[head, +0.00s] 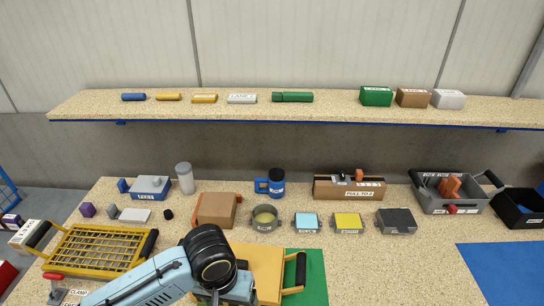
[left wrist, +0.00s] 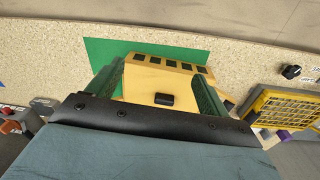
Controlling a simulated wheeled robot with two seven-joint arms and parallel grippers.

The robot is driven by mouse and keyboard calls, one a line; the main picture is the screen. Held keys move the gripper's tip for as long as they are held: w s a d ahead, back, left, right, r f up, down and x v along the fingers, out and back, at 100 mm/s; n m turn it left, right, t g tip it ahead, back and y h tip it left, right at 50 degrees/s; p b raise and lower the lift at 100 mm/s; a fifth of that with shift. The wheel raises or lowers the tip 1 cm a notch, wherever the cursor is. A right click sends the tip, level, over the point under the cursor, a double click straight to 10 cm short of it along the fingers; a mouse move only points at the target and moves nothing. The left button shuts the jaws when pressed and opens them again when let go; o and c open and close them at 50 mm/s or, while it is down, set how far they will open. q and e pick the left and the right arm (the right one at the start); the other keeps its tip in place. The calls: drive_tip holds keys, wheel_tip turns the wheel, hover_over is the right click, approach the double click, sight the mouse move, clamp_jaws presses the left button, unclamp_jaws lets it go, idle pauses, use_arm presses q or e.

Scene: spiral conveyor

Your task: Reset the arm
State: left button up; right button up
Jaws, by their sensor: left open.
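My left arm (head: 150,280) comes in from the lower left of the head view, and its wrist hangs over a yellow case (head: 268,262). In the left wrist view my left gripper (left wrist: 160,82) is open, its two green fingers apart. The yellow case (left wrist: 158,70) shows between and beyond the fingers, with a small black part on it. I cannot tell whether the fingers touch it. In the head view the wrist hides part of the case and the fingertips. My right gripper is not in view.
The case lies on a green mat (head: 315,275). A yellow wire basket (head: 98,248) stands at left. Behind are a brown box (head: 217,210), a pot (head: 264,218), several small containers and a grey toolbox (head: 448,198). A shelf (head: 330,108) spans the wall. A blue mat (head: 510,270) lies clear at right.

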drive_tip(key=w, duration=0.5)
use_arm(q)
drive_tip(key=s+a+t, duration=0.3)
drive_tip(key=s+a, duration=0.8)
drive_tip(key=a, duration=0.3)
wheel_tip(320, 180, down, 30)
drive_tip(key=s+g+b, duration=0.1)
drive_tip(key=s+b, duration=0.1)
drive_tip(key=b, duration=0.3)
drive_tip(key=s+a+f+g+b, duration=0.1)
drive_tip(key=s+a+f+b, duration=0.1)
drive_tip(key=s+f, duration=1.4)
wheel_tip(320, 180, down, 2)
drive_tip(key=shift+f+y+b, duration=0.1)
drive_tip(key=shift+y+b, duration=0.3)
drive_tip(key=shift+b, duration=0.45)
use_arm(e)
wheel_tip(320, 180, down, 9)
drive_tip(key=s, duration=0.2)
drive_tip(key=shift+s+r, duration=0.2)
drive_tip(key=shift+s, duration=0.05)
use_arm(q)
drive_tip(key=shift+s+a, duration=0.1)
